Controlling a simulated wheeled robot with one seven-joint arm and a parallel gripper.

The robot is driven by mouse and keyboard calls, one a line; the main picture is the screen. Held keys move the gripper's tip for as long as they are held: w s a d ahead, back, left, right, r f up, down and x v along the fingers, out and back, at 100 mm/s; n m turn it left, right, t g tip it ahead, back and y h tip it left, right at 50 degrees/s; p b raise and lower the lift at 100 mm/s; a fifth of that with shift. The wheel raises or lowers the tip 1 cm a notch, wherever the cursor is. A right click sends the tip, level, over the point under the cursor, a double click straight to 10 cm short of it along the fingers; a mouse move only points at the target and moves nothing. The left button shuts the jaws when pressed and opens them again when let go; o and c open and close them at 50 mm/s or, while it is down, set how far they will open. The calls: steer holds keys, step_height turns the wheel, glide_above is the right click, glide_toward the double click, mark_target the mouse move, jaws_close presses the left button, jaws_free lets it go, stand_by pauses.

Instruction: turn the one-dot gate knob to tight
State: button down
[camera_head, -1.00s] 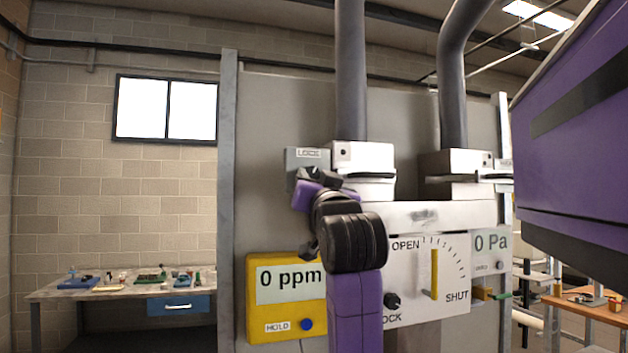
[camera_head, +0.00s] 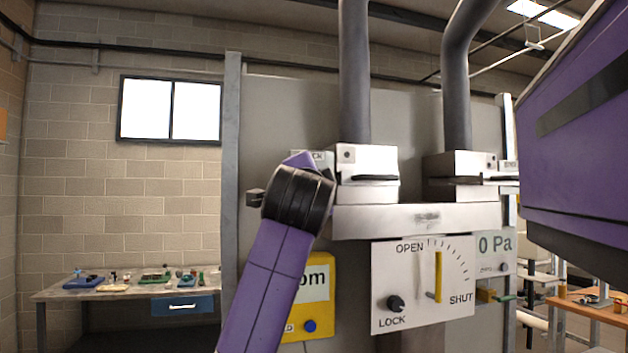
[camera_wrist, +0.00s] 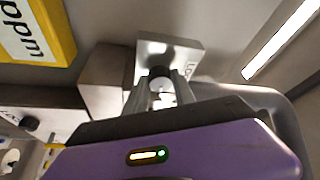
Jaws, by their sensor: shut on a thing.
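The one-dot gate (camera_head: 366,160) is a silvery block with one dark dot, on the left grey pipe. A grey plate (camera_head: 317,156) with a partly covered label stands at its left. In the wrist view the plate (camera_wrist: 184,54) carries a dark round knob (camera_wrist: 160,72). My gripper (camera_wrist: 161,92) is shut on this knob, one finger on each side. In the head view my wrist and arm hide the knob and the fingers. The knob's turn position cannot be read.
A second gate (camera_head: 460,168) is on the right pipe. Below are a white OPEN/SHUT panel (camera_head: 455,306) with a LOCK knob (camera_head: 396,303), a yellow ppm meter (camera_head: 319,267) close to my arm, and a 0 Pa display (camera_head: 490,246). A workbench (camera_head: 60,292) stands at left.

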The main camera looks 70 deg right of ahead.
steer(key=shift+r+m+g+y+p, duration=0.15)
steer(key=shift+m+g+y+p, duration=0.3)
steer(key=shift+m, duration=1.1)
steer(key=shift+r+m+g+y+p, duration=0.1)
steer(key=shift+m+g+y+p, duration=0.3)
steer(key=shift+m, duration=1.15)
steer(key=shift+y, duration=0.25)
steer(key=c, duration=1)
jaws_free()
steer(key=shift+c, duration=0.2)
steer(key=b+v, duration=0.2)
steer(key=v, duration=0.5)
steer(key=shift+s+a, duration=0.2)
steer(key=shift+a, duration=0.15)
